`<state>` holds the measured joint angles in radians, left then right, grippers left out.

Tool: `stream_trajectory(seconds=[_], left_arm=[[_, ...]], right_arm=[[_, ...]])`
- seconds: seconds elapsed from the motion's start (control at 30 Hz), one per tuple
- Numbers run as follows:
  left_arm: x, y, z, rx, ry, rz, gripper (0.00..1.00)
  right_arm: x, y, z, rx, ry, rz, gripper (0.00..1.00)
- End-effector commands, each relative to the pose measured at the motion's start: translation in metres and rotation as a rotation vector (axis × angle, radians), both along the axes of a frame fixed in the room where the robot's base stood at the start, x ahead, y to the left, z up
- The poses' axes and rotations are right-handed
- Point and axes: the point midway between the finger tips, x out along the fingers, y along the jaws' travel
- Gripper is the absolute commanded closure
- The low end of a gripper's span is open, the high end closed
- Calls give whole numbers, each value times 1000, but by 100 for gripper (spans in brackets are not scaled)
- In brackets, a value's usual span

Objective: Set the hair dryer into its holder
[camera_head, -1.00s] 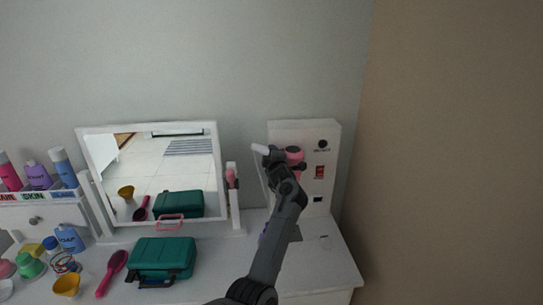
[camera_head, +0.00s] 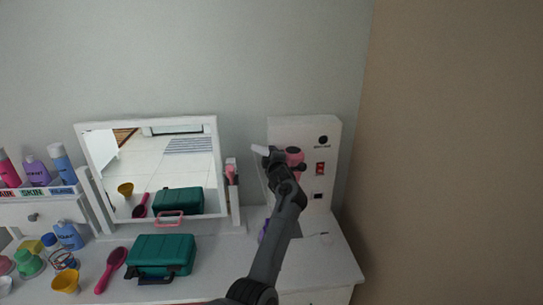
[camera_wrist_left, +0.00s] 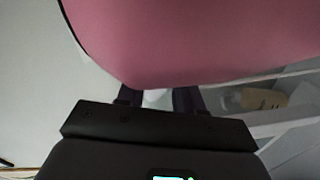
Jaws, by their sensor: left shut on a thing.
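The pink hair dryer (camera_head: 295,156) with a pale nozzle (camera_head: 261,149) is in front of the white upright holder panel (camera_head: 328,182) at the right end of the dresser. My left gripper (camera_head: 279,161) is shut on the hair dryer and covers part of it. In the left wrist view the pink body (camera_wrist_left: 190,40) fills the top, above the dark fingers of the left gripper (camera_wrist_left: 157,98). The holder's cradle is hidden behind the dryer and arm, so I cannot tell whether the dryer touches it. My right gripper is not in view.
A framed mirror (camera_head: 219,190) stands left of the panel. A green case (camera_head: 160,256), a pink brush (camera_head: 112,270) and a yellow cup (camera_head: 66,281) lie on the dresser. The panel has a red switch (camera_head: 320,169). A brown wall (camera_head: 450,150) closes off the right.

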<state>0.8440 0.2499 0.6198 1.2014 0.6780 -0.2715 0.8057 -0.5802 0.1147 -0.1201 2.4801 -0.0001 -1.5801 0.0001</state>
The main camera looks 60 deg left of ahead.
Motion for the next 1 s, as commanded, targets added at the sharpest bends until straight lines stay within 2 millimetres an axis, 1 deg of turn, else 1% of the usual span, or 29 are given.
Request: stream_trajectory(seconds=[0.77,0.8,0.97,1.0], left_arm=[[0,0,-17,2,-2,0,100],[0,0,-17,2,-2,0,60],[0,0,-17,0,-1,-1,35],[0,0,-17,1,0,-1,35]], right_arm=[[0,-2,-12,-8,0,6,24],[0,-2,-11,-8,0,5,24],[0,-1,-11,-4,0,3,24],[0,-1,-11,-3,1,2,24]])
